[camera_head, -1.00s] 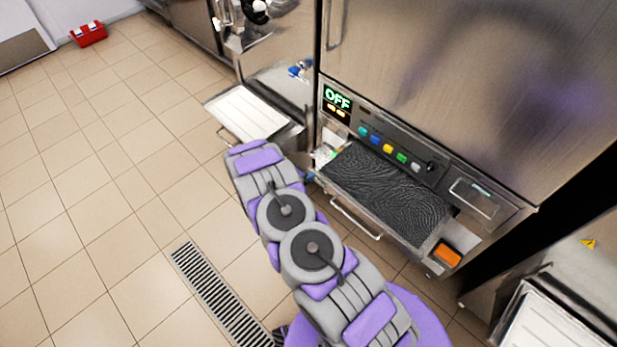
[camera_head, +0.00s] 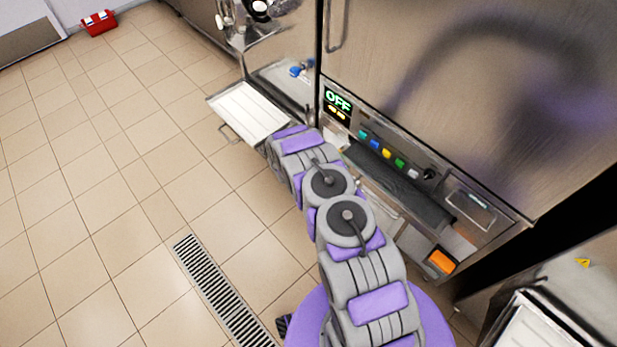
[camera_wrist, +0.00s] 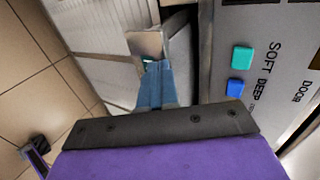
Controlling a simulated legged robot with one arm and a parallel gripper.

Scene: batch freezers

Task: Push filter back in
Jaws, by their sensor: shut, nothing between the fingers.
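The filter (camera_head: 420,200) is a dark, textured panel in the lower front of the steel machine, below the button row. My gripper (camera_wrist: 152,66) shows in the wrist view as blue-grey fingers, closed together and empty. They point at the machine's front beside a pale metal panel and a dark gap; I cannot tell whether they touch. In the head view my arm hides the gripper.
A white tray (camera_head: 248,108) juts out to the left. A floor drain (camera_head: 222,290) and open tiles lie left of my arm.

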